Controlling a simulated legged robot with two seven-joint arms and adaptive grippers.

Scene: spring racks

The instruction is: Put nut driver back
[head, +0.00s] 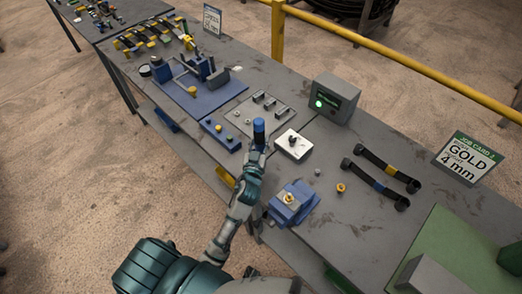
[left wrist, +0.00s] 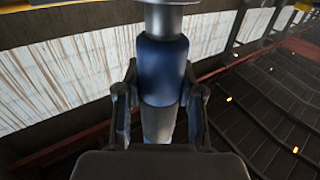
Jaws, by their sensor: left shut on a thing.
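The nut driver (head: 259,131) has a blue handle and stands roughly upright in my left gripper (head: 257,150), above the workbench near its front edge. The left wrist view shows the blue handle (left wrist: 164,68) between the two fingers of the left gripper (left wrist: 162,98), which are shut around the driver's grey lower part. The driver's lower end is hidden in both views. My right gripper is not in view.
A grey slotted plate (head: 282,119), a blue strip with small knobs (head: 217,137) and a pale block (head: 302,152) lie close around the driver. A blue fixture (head: 281,212) is nearer. A green-lit box (head: 341,92) and a job card (head: 468,157) stand behind.

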